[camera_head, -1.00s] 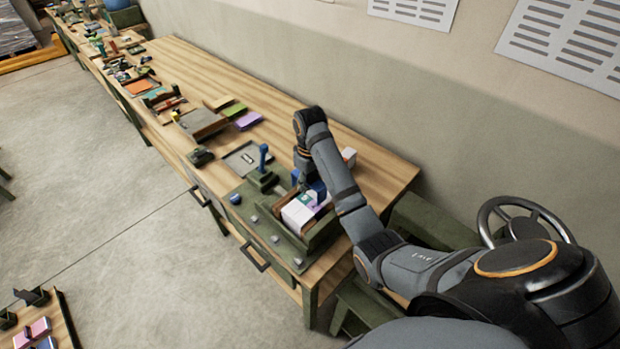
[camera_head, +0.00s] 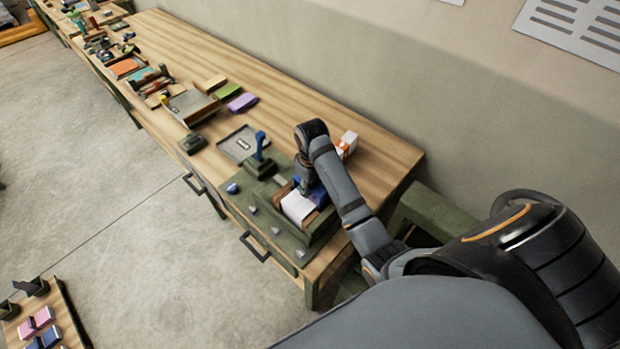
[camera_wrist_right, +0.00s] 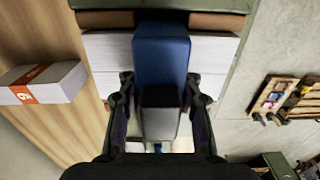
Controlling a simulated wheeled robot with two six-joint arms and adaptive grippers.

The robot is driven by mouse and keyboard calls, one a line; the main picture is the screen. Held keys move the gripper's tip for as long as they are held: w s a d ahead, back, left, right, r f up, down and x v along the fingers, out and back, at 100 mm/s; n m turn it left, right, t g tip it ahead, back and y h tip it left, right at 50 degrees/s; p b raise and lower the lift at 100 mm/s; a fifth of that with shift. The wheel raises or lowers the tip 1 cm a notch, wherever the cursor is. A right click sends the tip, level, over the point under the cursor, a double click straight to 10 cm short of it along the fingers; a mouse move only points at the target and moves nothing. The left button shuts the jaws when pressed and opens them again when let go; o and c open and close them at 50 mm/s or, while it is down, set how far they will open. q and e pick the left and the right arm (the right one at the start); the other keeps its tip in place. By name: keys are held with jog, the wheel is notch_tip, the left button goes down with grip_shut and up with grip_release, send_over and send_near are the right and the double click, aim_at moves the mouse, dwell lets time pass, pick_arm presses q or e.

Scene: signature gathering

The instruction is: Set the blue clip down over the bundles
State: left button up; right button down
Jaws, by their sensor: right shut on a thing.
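The blue clip (camera_wrist_right: 161,55) is between the fingers of my right gripper (camera_wrist_right: 158,100), which is shut on it. In the right wrist view the clip lies in front of the white paper bundles (camera_wrist_right: 110,52), with paper showing on both sides of it. In the head view the bundles (camera_head: 297,207) sit in a green fixture (camera_head: 274,232) on the bench, and my right gripper (camera_head: 306,190) is at their far end. I cannot tell whether the clip touches the paper. My left gripper is not in view.
A blue-handled lever (camera_head: 260,146) stands beside the fixture. A white block with an orange band (camera_wrist_right: 42,83) lies on the bench (camera_head: 375,160) beyond my right arm. A grey tray (camera_head: 238,144) and purple and green blocks lie farther left. The back strip of the bench is clear.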

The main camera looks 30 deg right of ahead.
aim_at(312, 199)
jog(key=shift+w+f, duration=0.2)
jog(key=shift+f, duration=0.7)
jog(key=shift+s+a+f, duration=0.1)
jog(key=shift+s+f, duration=0.3)
jog(key=shift+f, duration=0.15)
jog(key=shift+s+a+f, duration=0.1)
jog(key=shift+s+f, duration=0.25)
jog(key=shift+f, duration=0.2)
jog(key=shift+s+f+b, duration=0.3)
jog(key=shift+f, duration=0.25)
jog(key=c, duration=1.4)
grip_release()
jog(key=shift+a, duration=0.1)
jog(key=o, duration=0.7)
jog(key=shift+w+f, duration=0.35)
jog(key=shift+w, duration=0.35)
jog(key=shift+s+d+r, duration=0.1)
jog(key=shift+d+r, duration=0.1)
jog(key=shift+r, duration=0.05)
notch_tip(312, 199, up, 8)
jog(key=shift+r, duration=0.1)
